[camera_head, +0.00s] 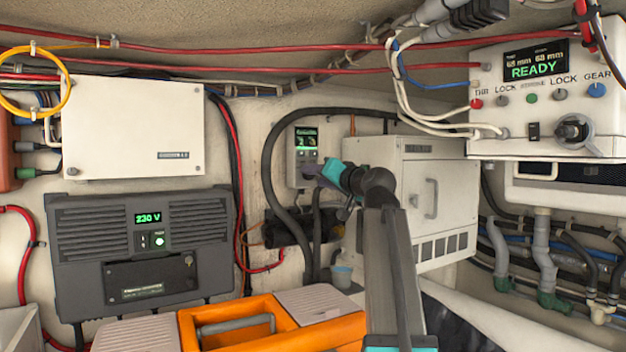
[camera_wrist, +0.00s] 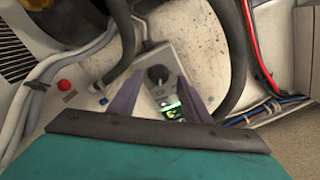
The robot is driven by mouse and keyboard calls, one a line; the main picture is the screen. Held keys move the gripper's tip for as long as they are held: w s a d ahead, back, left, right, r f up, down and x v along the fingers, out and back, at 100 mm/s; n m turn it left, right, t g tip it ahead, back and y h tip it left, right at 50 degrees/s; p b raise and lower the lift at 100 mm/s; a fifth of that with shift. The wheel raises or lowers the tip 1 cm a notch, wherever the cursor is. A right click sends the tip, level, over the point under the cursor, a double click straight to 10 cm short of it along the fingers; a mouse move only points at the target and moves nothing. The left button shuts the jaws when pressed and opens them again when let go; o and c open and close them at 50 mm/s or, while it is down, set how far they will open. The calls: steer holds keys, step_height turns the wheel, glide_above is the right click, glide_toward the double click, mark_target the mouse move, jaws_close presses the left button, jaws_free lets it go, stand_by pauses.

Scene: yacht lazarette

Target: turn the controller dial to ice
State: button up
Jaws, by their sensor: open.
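The small grey wall controller (camera_head: 300,140) with a green-lit display hangs in the middle of the back wall. In the wrist view the controller (camera_wrist: 180,68) appears turned over, with its dark dial (camera_wrist: 158,74) above the lit display (camera_wrist: 171,104). My gripper (camera_head: 316,174) is in front of the controller's lower part and hides the dial in the head view. In the wrist view my gripper (camera_wrist: 161,82) is open, with one finger on each side of the dial and display. I cannot tell whether the fingers touch the dial. Its pointer setting and marks are too small to read.
Thick black hoses (camera_head: 268,165) curve close beside the controller. A white cabinet (camera_head: 440,195) stands right of it. A dark 230 V unit (camera_head: 80,255) and white box (camera_head: 130,130) are on the left. An orange toolbox (camera_head: 285,315) lies below. A READY panel (camera_head: 535,118) hangs upper right.

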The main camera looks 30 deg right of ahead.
steer(key=s+b, duration=0.2)
steer(key=s, duration=0.9)
steer(key=shift+a, duration=0.35)
steer(key=shift+f, duration=0.1)
